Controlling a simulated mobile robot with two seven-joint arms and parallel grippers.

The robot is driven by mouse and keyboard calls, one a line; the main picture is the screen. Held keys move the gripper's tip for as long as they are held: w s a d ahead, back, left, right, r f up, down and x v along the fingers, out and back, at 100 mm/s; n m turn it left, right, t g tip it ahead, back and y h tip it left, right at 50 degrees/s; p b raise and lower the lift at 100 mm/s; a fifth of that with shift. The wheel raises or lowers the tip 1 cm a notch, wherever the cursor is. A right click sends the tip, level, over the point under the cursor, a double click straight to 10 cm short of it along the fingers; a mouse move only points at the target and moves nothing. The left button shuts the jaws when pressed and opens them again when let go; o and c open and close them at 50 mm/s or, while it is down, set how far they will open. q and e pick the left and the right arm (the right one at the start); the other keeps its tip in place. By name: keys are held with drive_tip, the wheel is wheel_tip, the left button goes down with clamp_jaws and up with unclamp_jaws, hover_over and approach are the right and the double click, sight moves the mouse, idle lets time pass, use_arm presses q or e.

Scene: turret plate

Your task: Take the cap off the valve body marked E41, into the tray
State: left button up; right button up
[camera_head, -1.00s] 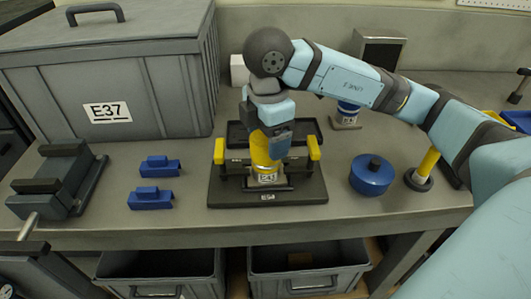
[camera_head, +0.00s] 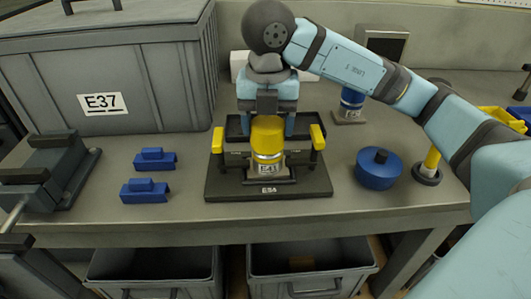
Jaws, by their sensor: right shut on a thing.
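The dark tray (camera_head: 236,127) lies just behind the fixture, partly hidden by my gripper. My left gripper is not in view.
Yellow-topped clamps (camera_head: 317,137) flank the valve body. A blue lidded pot (camera_head: 378,169) stands to the right. Another blue-capped body (camera_head: 351,103) stands behind. Two blue blocks (camera_head: 146,190) and a vise (camera_head: 50,175) are at left, near the large E37 crate (camera_head: 150,75).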

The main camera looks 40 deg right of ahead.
sight(269, 121)
drive_tip(key=shift+a+f+n, duration=0.15)
drive_tip(key=shift+f+n, duration=0.05)
drive_tip(key=shift+n, duration=0.5)
drive_tip(key=shift+r, duration=0.1)
drive_tip(key=shift+d+r+p, duration=0.25)
drive_tip(key=shift+r+p, duration=0.6)
drive_tip(key=shift+p, duration=0.05)
drive_tip(key=shift+r+p, duration=1.5)
drive_tip(key=shift+r, duration=0.4)
drive_tip(key=shift+w, duration=0.1)
